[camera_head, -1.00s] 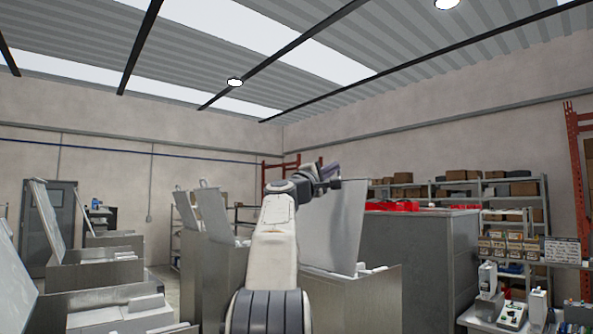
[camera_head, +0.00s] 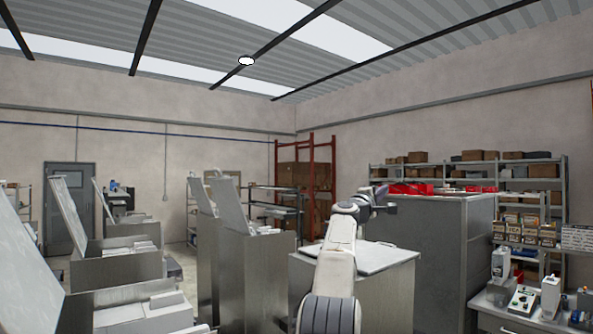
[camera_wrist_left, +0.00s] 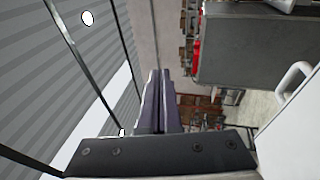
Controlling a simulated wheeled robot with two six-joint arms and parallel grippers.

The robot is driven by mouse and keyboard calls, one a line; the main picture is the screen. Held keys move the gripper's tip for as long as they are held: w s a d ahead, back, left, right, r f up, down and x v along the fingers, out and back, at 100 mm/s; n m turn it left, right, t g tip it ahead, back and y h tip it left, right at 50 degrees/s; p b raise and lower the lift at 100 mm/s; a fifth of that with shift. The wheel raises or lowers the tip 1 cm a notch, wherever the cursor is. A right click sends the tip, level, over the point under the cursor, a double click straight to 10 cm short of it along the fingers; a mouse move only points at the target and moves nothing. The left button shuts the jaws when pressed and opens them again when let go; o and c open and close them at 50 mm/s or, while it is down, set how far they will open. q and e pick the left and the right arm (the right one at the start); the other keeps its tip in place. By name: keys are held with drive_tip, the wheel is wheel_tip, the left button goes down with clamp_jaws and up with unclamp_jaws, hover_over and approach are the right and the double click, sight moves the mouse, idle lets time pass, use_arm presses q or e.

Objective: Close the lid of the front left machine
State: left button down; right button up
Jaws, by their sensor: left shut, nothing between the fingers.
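The machine under my left arm is a grey metal box (camera_head: 390,300). Its pale lid (camera_head: 385,258) lies about flat across the top, partly hidden by my arm. The lid's white handle (camera_wrist_left: 296,76) shows at the right of the left wrist view. My left gripper (camera_head: 388,206) is above the lid, apart from it, at the far side of the machine. Its two dark fingers (camera_wrist_left: 157,92) are together with nothing between them. My right gripper is not in view.
Other machines with raised lids (camera_head: 68,205) stand at the left and left of centre (camera_head: 228,184). A tall grey cabinet (camera_head: 440,250) with red bins (camera_head: 410,188) stands close at the right. A bench with small devices (camera_head: 522,298) is at the far right.

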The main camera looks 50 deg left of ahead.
use_arm(q)
drive_tip(key=shift+w+f+g+p, duration=0.7)
drive_tip(key=shift+w+f+p, duration=0.1)
drive_tip(key=shift+w+f, duration=0.45)
drive_tip(key=shift+s+f, duration=0.1)
drive_tip(key=b+v, duration=1)
drive_tip(key=b, duration=0.2)
drive_tip(key=shift+s, duration=0.25)
